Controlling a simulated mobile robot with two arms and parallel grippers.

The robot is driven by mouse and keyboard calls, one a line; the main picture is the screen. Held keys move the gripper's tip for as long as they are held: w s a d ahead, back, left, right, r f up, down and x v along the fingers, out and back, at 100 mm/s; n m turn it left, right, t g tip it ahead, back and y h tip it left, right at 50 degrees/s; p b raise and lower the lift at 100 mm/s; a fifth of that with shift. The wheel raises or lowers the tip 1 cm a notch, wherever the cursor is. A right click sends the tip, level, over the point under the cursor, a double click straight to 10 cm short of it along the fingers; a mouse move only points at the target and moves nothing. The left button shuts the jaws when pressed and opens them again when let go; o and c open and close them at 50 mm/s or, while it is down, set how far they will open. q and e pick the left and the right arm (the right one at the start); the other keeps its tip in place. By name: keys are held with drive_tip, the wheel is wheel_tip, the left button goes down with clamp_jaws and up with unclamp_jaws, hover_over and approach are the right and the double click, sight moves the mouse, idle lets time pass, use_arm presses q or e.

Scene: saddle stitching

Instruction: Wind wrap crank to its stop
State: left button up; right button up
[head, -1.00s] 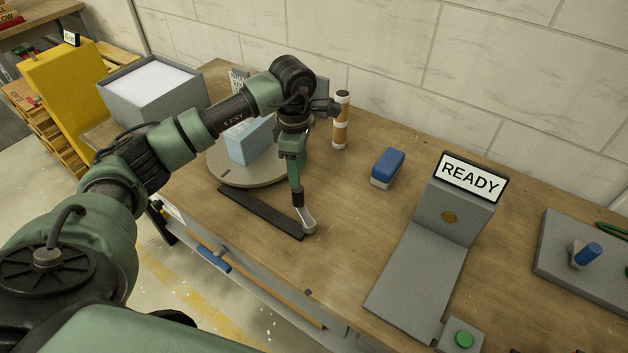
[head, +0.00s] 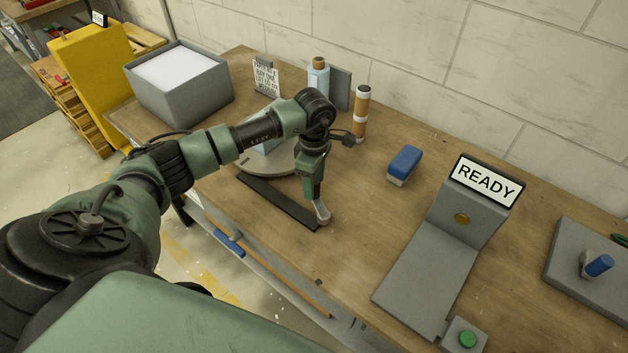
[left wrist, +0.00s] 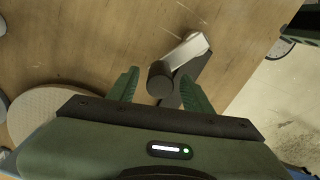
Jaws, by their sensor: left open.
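The wrap crank's silver arm (head: 322,213) sits at the near end of a dark bar (head: 280,203) on the workbench. In the left wrist view the silver arm (left wrist: 187,50) runs from a dark round knob (left wrist: 160,82). My left gripper (head: 315,192) points down over the crank. In the left wrist view its green fingers (left wrist: 160,77) are open, one on each side of the knob. I cannot tell whether they touch it. My right gripper is out of view.
A grey box (head: 185,105) stands at the bench's left end. A bottle (head: 319,85) and a banded cylinder (head: 361,112) stand behind my arm. A blue block-shaped tool (head: 405,164) and a grey stand with a READY sign (head: 486,180) are to the right.

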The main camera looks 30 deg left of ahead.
use_arm(q)
clamp_jaws()
idle(1.3)
